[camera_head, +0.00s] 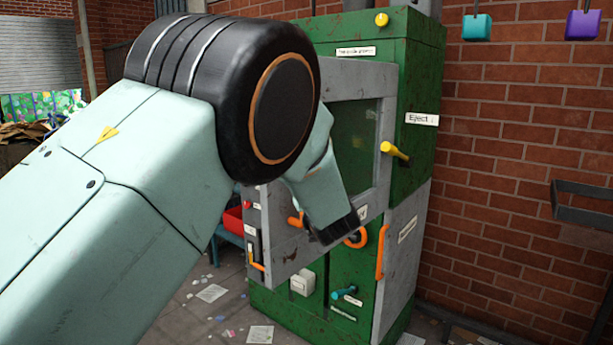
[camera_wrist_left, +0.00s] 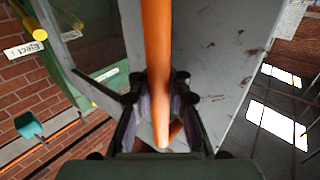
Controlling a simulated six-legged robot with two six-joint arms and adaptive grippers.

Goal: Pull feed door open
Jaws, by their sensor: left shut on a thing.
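The feed door seems to be the grey, scuffed panel with a dark window (camera_head: 340,68) on the front of the green cabinet (camera_head: 418,75). It stands out from the cabinet front, but how far it is open is hard to tell. In the left wrist view a grey panel (camera_wrist_left: 205,55) lies behind an orange bar handle (camera_wrist_left: 157,35). My left gripper (camera_wrist_left: 158,92) is shut around this handle, one finger on each side. In the head view my left arm covers much of the door and hides the fingertips. My right gripper is not in view.
A yellow lever (camera_head: 394,151) and an Eject label (camera_head: 421,119) are on the cabinet's right. Another orange handle (camera_head: 382,252) and a teal lever (camera_head: 343,293) sit below. A brick wall (camera_head: 520,150) with a dark bracket (camera_head: 585,205) stands right. Papers litter the floor.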

